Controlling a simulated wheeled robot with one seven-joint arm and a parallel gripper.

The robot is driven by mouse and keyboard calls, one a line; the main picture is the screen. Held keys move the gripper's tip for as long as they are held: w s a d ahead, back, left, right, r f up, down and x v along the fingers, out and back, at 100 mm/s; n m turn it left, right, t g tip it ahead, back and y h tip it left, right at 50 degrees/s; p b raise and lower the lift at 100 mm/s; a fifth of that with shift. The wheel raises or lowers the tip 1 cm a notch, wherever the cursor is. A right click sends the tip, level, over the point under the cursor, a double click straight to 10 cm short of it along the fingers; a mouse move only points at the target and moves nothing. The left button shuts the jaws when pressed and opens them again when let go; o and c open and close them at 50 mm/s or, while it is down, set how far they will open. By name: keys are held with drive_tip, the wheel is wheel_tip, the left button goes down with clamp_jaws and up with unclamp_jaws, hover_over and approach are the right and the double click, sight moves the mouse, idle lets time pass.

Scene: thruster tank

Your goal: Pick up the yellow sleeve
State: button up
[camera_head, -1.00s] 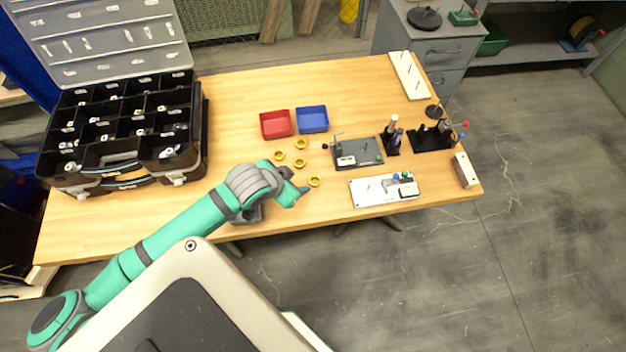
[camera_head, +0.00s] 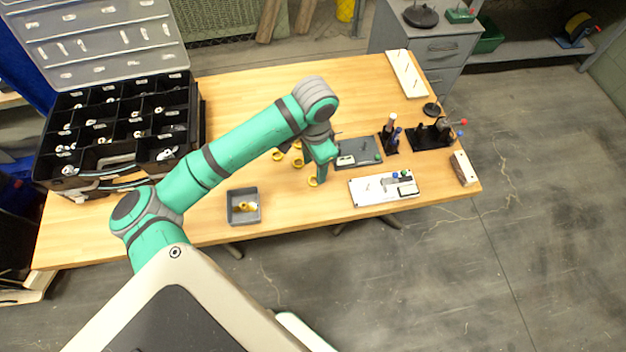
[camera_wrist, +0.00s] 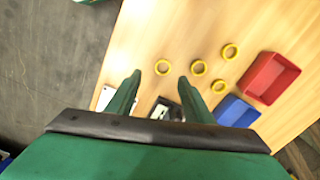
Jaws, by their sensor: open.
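Several yellow ring-shaped sleeves lie loose on the wooden table. The nearest one (camera_head: 312,181) is beside my gripper (camera_head: 321,180) in the head view. In the wrist view that sleeve (camera_wrist: 162,67) appears between the two fingertips of my gripper (camera_wrist: 159,79), and nothing is held. I cannot tell the gap in height. Three more sleeves show right of the fingers in the wrist view, one of them here (camera_wrist: 198,67). A small yellow piece (camera_head: 246,206) lies in a grey bin (camera_head: 231,213); its shape is unclear.
A red bin (camera_wrist: 268,78) and a blue bin (camera_wrist: 238,112) stand beyond the sleeves; my arm hides them in the head view. A dark fixture plate (camera_head: 365,150) and a white plate (camera_head: 372,196) sit to the right. A black organiser case (camera_head: 120,135) fills the left.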

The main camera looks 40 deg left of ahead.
sight(314, 183)
drive_tip(key=shift+w+a+f, duration=0.1)
drive_tip(key=shift+a+f, duration=0.05)
drive_tip(key=shift+f, duration=1.8)
drive_tip(key=shift+w+a+f, duration=0.1)
drive_tip(key=shift+a+f, duration=0.05)
drive_tip(key=shift+f, duration=1.8)
drive_tip(key=shift+c, duration=0.6)
drive_tip(key=c, duration=1)
